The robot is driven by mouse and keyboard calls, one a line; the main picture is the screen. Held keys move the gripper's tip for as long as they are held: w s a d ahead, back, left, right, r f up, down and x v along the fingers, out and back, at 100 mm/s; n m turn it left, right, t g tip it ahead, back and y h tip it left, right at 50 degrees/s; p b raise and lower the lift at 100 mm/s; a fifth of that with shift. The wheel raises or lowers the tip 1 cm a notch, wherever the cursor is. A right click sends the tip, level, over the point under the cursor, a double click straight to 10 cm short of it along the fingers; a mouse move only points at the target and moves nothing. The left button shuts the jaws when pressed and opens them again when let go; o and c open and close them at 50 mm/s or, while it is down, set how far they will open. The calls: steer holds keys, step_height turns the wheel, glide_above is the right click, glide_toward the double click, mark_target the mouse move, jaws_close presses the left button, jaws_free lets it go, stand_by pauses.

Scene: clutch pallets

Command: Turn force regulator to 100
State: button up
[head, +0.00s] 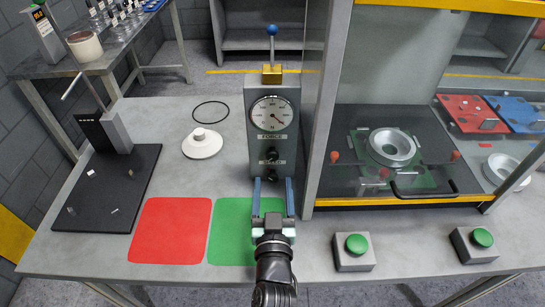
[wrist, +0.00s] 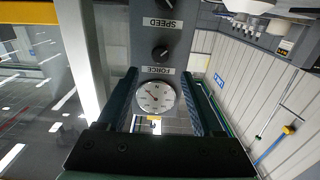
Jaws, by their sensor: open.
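The grey regulator box (head: 258,150) stands upright on the table. Its round white gauge (head: 273,114) has a thin needle pointing to the lower right; the numbers are too small to read. Below the FORCE label is the black force knob (head: 271,155), and below the SPEED label is the black speed knob (head: 272,174). My gripper (head: 273,182) is open and empty in front of the box's lower end, its fingertips near the speed knob. The wrist view is upside down; the gauge (wrist: 155,96) and force knob (wrist: 160,52) show between or beyond the fingers (wrist: 159,78).
A blue-knobbed lever (head: 271,45) rises behind the box. A glass-fronted press enclosure (head: 398,202) stands close on the right. A white round part (head: 202,144), a black ring (head: 210,103), a red mat (head: 170,230) and a green mat (head: 230,232) lie left. Green buttons (head: 356,243) sit front right.

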mark_target(272, 157)
steer(key=w+b, duration=0.1)
steer(key=w, duration=0.7)
steer(key=shift+w, duration=0.2)
jaws_close()
